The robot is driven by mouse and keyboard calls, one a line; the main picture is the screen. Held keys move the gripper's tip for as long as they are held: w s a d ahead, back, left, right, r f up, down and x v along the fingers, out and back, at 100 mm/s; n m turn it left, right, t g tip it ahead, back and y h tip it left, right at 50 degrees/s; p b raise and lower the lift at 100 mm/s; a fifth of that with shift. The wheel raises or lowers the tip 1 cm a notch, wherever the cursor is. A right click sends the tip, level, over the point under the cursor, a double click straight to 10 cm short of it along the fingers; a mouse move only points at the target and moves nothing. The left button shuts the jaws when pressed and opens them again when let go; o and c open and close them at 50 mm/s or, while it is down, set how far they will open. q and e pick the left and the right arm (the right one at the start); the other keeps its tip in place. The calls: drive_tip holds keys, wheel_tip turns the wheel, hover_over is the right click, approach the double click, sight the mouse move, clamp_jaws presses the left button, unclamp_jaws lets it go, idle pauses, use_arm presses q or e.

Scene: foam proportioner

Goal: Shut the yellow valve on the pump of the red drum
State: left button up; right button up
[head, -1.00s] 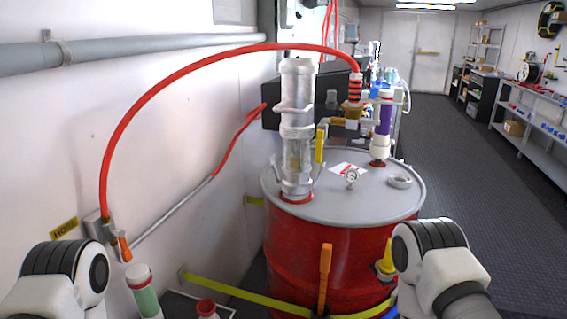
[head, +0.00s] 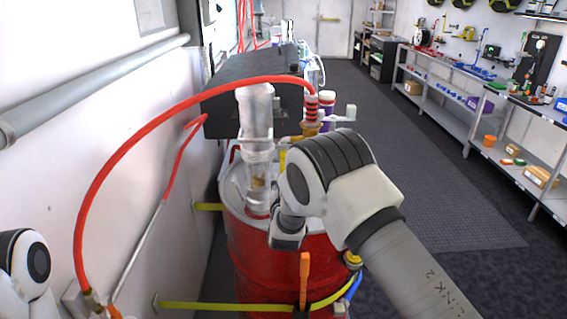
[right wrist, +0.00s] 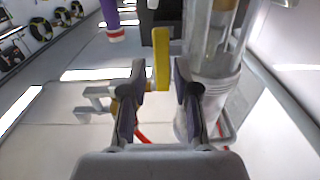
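The red drum (head: 262,262) stands by the wall, with the clear-bodied pump (head: 257,125) upright on its grey lid. The yellow valve handle (right wrist: 162,58) stands out clearly in the right wrist view. In the head view only a sliver of it (head: 283,160) shows beside my right arm. My right gripper (right wrist: 160,72) is open, one dark finger on each side of the handle, with a gap on both sides. I cannot tell how deep the handle sits between the fingers. My left gripper is out of view.
A red hose (head: 130,150) arches from the wall to the brass fitting (head: 311,128). A purple and white tube (head: 327,105) stands beside it. A yellow strap (head: 215,306) and an orange handle (head: 305,275) are at the drum's front. The floor at right is clear.

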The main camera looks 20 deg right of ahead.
drive_tip(key=x, duration=0.2)
drive_tip(key=p+x, duration=0.1)
drive_tip(key=x, duration=0.1)
drive_tip(key=f+x, duration=0.1)
drive_tip(key=x, duration=0.1)
drive_tip(key=shift+a, duration=0.15)
drive_tip(key=shift+s+r, duration=0.25)
drive_tip(key=shift+s, duration=0.1)
drive_tip(key=shift+a, duration=0.1)
clamp_jaws()
